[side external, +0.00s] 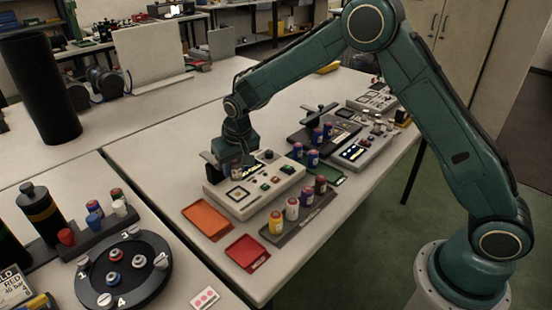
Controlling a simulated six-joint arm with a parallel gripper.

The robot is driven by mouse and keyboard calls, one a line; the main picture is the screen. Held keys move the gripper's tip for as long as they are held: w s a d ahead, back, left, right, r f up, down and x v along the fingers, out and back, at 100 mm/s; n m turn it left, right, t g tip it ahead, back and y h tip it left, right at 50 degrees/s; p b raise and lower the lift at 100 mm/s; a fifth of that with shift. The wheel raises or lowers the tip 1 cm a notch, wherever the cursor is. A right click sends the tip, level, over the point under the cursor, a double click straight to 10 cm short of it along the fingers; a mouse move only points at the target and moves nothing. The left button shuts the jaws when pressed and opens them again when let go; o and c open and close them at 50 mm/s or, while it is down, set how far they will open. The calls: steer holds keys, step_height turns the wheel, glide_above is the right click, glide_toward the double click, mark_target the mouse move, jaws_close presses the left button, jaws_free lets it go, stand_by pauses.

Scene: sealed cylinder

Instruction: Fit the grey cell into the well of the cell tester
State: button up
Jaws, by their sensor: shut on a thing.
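The cell tester appears to be the white box (262,196) with a dark square panel, a small screen and several coloured buttons, near the left side of the table. My gripper (236,170) points down over the back left part of this box. It is shut on a small cylinder, apparently the grey cell, which is mostly hidden by the jaws. The well is hard to make out from here. I cannot tell whether the cell touches the box or hangs just above it.
A rack (298,228) with several coloured cells stands in front of the box. Orange (207,220) and red (247,253) trays lie left of it. More cells (312,158) and another device (362,150) stand to the right. A black numbered turntable (125,270) is on the left table.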

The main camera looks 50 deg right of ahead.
steer(key=shift+f, duration=0.45)
steer(key=shift+f, duration=2.15)
steer(key=shift+f, duration=0.3)
steer(key=o, duration=1)
steer(key=shift+r, duration=0.1)
